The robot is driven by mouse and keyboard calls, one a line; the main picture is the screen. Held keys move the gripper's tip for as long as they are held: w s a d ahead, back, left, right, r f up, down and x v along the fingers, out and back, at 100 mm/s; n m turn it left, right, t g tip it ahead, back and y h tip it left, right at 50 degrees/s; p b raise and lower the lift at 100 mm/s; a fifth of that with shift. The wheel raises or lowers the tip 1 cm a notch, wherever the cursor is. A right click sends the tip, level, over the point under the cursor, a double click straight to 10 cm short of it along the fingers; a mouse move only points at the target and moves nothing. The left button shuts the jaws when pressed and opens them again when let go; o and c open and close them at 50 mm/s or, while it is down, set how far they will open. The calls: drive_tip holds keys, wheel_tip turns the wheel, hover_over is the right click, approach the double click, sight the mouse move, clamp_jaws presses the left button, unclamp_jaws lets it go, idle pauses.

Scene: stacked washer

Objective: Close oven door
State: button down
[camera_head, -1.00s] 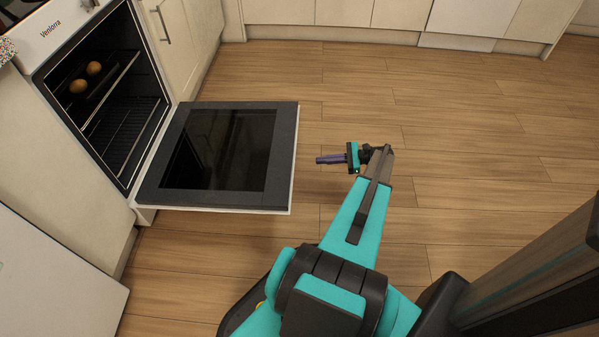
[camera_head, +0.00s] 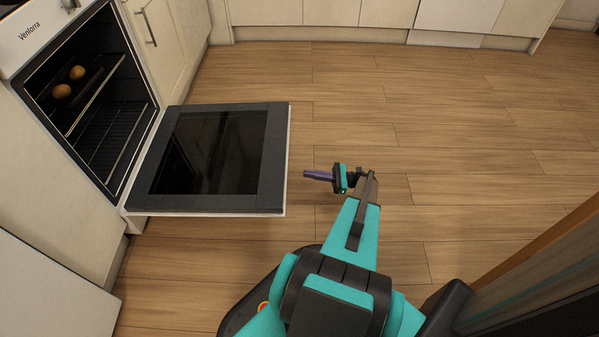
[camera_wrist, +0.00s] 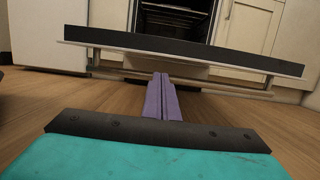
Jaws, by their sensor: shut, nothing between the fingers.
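The oven door (camera_head: 270,165) is fully lowered, lying about level, with its dark glass facing up. It also shows edge-on in the wrist view (camera_wrist: 200,56), ahead of the fingers. The oven (camera_head: 103,110) stands open at the left, with its cavity and racks visible. My gripper (camera_head: 307,174) is just right of the door's free outer edge, with a small gap in the head view. Its purple fingers are together and empty. In the wrist view the fingers (camera_wrist: 162,80) point toward the door, and their tips appear just below its front edge.
Two round brown items (camera_head: 69,82) sit on a tray inside the oven. Cream cabinets (camera_head: 172,40) stand beside the oven and along the back. The wooden floor (camera_head: 440,120) is clear to the right of the door. A white panel (camera_head: 50,285) is at lower left.

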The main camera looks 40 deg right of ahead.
drive_tip(key=b+x, duration=0.3)
drive_tip(key=x, duration=0.6)
drive_tip(key=shift+w+a, duration=0.25)
drive_tip(key=shift+w, duration=0.05)
drive_tip(key=shift+r, duration=0.1)
